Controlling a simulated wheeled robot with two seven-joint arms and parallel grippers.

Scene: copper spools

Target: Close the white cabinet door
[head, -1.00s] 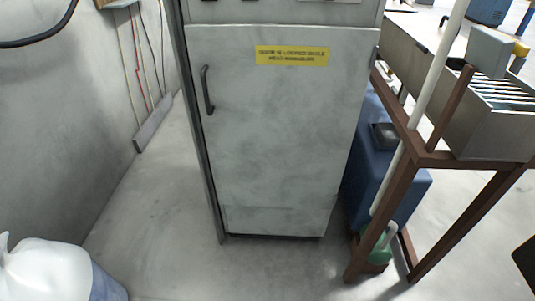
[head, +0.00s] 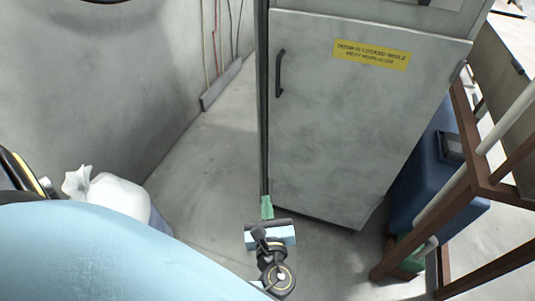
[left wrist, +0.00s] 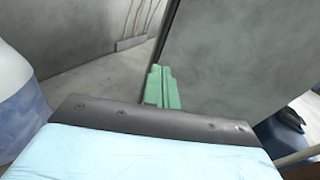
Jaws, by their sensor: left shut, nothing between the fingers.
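The white-grey cabinet door (head: 345,125) stands in the middle of the head view, with a dark handle (head: 280,73) on its left side and a yellow label near its top. A dark upright edge runs along its left side; I cannot tell whether a gap is there. The door also shows in the left wrist view (left wrist: 235,65). My left gripper (head: 267,206) has green fingers, held together and empty, in front of the door's lower left edge. In the left wrist view its fingertips (left wrist: 160,72) overlap that edge; contact is unclear. My right gripper is not in view.
A white bag (head: 108,193) sits at the lower left. A grey wall (head: 100,100) is on the left, with bare floor (head: 205,160) between it and the cabinet. A brown-framed stand (head: 465,125) and a blue container (head: 430,165) are close on the right.

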